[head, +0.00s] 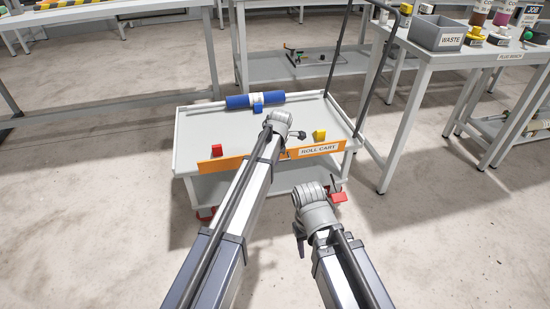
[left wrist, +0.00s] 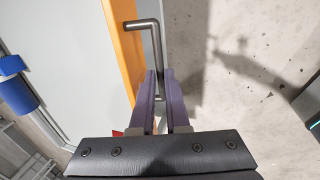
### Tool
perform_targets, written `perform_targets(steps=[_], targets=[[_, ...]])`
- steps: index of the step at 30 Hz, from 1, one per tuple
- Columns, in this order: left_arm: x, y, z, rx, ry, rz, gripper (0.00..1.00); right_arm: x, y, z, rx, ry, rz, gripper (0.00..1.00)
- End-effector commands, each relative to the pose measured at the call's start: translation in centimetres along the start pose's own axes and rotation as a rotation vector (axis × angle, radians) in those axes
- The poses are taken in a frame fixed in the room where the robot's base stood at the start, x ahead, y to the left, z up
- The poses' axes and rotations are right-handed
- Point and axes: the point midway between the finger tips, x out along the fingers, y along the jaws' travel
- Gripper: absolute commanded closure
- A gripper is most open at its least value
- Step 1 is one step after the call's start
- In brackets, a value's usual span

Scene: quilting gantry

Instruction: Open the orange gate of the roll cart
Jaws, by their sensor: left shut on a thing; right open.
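The roll cart (head: 190,130) is a pale grey trolley in the middle of the head view. Its orange gate (head: 210,166) stands along the near edge, with a "ROLL CART" label at the right. My left arm crosses in front of the gate's middle and hides part of it. In the left wrist view, the gate (left wrist: 122,45) carries a bent metal handle (left wrist: 155,45). My left gripper (left wrist: 160,75) is shut on this handle, one finger on each side. It is hidden by its arm in the head view. My right gripper (head: 300,238) is open, low in front of the cart, apart from the gate.
A bench with a waste bin (head: 437,34) stands at right. The floor left of the cart is clear.

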Motion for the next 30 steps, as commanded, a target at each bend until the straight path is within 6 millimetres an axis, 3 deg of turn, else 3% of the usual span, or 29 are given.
perform_targets(steps=[3, 15, 21, 30], targets=[[0.8, -1.5, -0.1, 0.003, 0.0, 0.087, 1.0, 1.8, -0.2, -0.1, 0.003, 0.0, 0.0, 0.5], [2.2, -3.3, -0.1, 0.003, 0.004, 0.364, 1.0, 6.8, -0.7, -0.4, 0.01, 0.002, 0.0, 0.5], [2.5, -3.6, 0.0, 0.002, 0.006, 0.45, 1.0, 8.3, -0.8, -0.5, 0.01, 0.003, 0.0, 0.5], [2.4, -3.6, 0.0, 0.001, 0.007, 0.499, 1.0, 9.0, -0.9, -0.6, 0.009, 0.004, 0.0, 0.5]])
